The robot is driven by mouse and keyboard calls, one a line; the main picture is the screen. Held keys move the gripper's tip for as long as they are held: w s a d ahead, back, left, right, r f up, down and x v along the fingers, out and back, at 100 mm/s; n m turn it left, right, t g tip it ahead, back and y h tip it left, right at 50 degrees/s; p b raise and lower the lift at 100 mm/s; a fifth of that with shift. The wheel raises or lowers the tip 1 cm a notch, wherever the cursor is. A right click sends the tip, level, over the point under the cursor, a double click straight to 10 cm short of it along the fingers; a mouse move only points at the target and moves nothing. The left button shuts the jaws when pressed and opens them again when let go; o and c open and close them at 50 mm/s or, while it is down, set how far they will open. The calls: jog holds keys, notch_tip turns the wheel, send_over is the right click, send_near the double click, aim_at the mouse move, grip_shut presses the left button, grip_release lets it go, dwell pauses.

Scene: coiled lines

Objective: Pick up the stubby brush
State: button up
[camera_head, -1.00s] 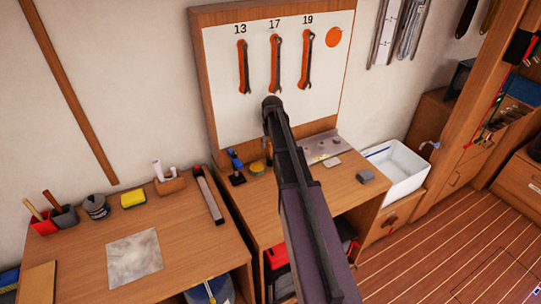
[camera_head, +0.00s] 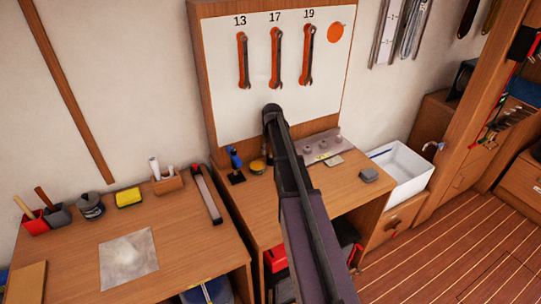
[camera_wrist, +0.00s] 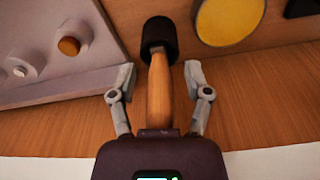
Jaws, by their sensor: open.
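The stubby brush (camera_wrist: 160,85) has a short wooden handle and a black cylindrical head. In the wrist view its handle runs up the middle, between the two fingers of my gripper (camera_wrist: 157,78). The fingers are open, with a gap on each side of the handle. The black head lies beyond the fingertips. In the head view my arm crosses the right-hand bench and hides my fingertips and most of the brush.
A yellow-topped round tin (camera_wrist: 230,20) is right of the brush head. A grey plate with knobs (camera_wrist: 45,45) is to the left. The head view shows a blue-topped tool (camera_head: 235,165), a grey block (camera_head: 369,174) and a white sink (camera_head: 402,172).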

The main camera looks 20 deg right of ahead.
dwell(0.4)
grip_shut()
jog(key=shift+r, duration=0.15)
notch_tip(320, 180, up, 7)
jog(key=p, duration=0.7)
jog(key=s, duration=1.8)
jog(key=shift+d, duration=0.35)
jog(key=shift+w, duration=0.1)
